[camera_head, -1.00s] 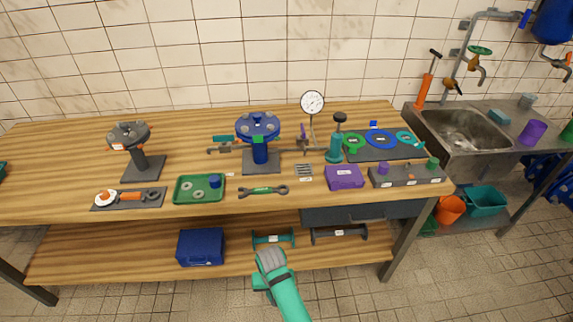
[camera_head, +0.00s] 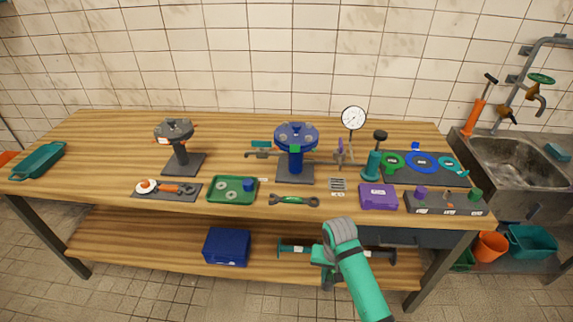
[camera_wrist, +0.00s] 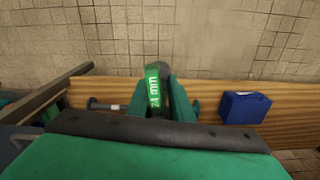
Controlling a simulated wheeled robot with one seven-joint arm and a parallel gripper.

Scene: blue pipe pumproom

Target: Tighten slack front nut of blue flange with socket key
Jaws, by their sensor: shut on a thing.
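The blue flange (camera_head: 296,137) sits on a stand on the bench, with a green patch (camera_head: 295,149) on its front. Its single nuts are too small to judge. My gripper (camera_head: 327,260) is low in front of the bench, below and right of the flange and well apart from it. In the wrist view my gripper (camera_wrist: 160,98) is shut on the socket key (camera_wrist: 153,88), which has a green band marked 24 mm. A dark part of it shows beyond the fingers. The key cannot be made out clearly in the head view.
A grey flange (camera_head: 174,131) stands to the left. A green tray (camera_head: 211,199), green spanner (camera_head: 294,200), purple box (camera_head: 378,196) and grey socket holder (camera_head: 430,206) line the bench front. A dial gauge (camera_head: 353,118) stands behind. A blue case (camera_head: 227,246) sits on the lower shelf.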

